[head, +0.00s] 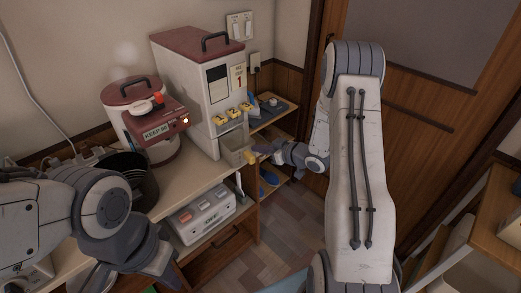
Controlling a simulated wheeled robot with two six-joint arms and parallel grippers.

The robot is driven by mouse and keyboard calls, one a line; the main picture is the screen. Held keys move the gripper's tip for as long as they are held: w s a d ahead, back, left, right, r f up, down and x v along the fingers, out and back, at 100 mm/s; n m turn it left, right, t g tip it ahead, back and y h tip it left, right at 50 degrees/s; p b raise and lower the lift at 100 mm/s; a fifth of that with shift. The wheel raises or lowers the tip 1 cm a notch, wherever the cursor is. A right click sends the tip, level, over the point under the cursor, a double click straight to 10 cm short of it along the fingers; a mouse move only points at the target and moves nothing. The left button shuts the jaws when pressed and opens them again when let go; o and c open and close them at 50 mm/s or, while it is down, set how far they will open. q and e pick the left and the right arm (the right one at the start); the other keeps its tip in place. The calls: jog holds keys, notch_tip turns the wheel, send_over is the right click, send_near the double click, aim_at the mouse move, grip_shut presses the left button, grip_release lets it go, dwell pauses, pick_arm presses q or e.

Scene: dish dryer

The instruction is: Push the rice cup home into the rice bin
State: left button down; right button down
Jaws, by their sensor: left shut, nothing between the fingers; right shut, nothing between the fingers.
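The rice bin (192,98) is a tall off-white box with a dark red lid and black handle, standing at the counter's right end. Yellow levers run along its front. The rice cup (236,146) is a pale drawer-like box low on the bin's front; it appears to stick out somewhat, but its exact depth is hard to tell. My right gripper (262,156) is shut and empty, just right of the cup's front. I cannot tell whether it touches the cup. My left gripper (162,266) is shut and empty, low at the left, away from the bin.
A rice cooker (115,95) with a dark red lid stands left of the bin, behind a red device labelled KEEP. A dark pot (130,170) is in front of it. A white appliance (203,216) sits on the shelf below. A side shelf (268,115) stands behind my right gripper.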

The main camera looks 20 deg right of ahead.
jog(key=shift+w+a, duration=0.2)
jog(key=shift+w, duration=0.1)
